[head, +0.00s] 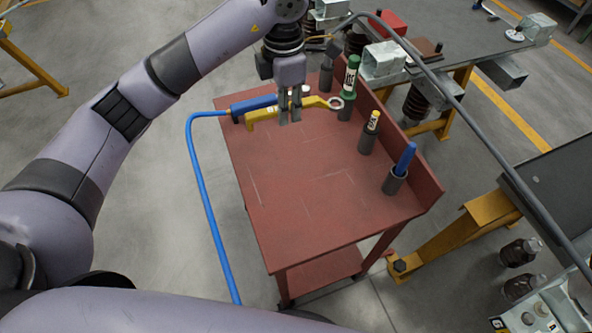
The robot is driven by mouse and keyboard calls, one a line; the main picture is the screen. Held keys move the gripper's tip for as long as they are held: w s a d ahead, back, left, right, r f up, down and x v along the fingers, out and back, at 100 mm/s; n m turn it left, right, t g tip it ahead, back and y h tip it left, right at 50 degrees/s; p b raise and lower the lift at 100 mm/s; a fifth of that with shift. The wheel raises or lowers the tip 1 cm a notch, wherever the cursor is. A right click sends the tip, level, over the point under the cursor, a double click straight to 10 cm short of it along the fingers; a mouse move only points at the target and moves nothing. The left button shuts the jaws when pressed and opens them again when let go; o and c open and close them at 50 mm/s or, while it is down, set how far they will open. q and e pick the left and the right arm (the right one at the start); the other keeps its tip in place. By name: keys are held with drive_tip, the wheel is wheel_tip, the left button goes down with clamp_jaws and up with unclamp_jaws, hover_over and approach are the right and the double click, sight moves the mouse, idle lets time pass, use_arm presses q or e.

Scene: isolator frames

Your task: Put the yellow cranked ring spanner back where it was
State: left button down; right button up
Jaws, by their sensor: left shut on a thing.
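The yellow cranked ring spanner (316,102) is at the far part of the red cart top (290,190), with its silver ring end to the right and its cranked yellow end to the left. My left gripper (289,118) comes down over the spanner's middle and is shut on it. The fingers hide part of the spanner. I cannot tell whether the spanner touches the cart top or hangs just above it. My right gripper is not in view.
A blue tool (252,104) with a blue hose (205,190) lies just behind the spanner. Dark holders along the cart's right side carry a green-handled tool (350,75), a yellow-capped tool (373,121) and a blue-handled tool (406,158). The cart's near half is clear.

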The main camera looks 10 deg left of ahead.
use_arm(q)
wheel_tip(320, 180, down, 5)
drive_tip(key=p, duration=0.2)
hover_over(289, 172)
wheel_tip(289, 172, down, 10)
drive_tip(key=shift+r, duration=0.2)
drive_tip(key=shift+f, duration=0.95)
wheel_tip(289, 172, down, 3)
drive_tip(key=shift+f, duration=0.2)
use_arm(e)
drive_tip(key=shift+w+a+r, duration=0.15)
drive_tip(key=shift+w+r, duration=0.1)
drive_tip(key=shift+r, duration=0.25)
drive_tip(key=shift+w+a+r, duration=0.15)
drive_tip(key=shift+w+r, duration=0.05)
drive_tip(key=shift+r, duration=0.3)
use_arm(q)
drive_tip(key=shift+f, duration=0.2)
drive_tip(key=c, duration=1.5)
unclamp_jaws()
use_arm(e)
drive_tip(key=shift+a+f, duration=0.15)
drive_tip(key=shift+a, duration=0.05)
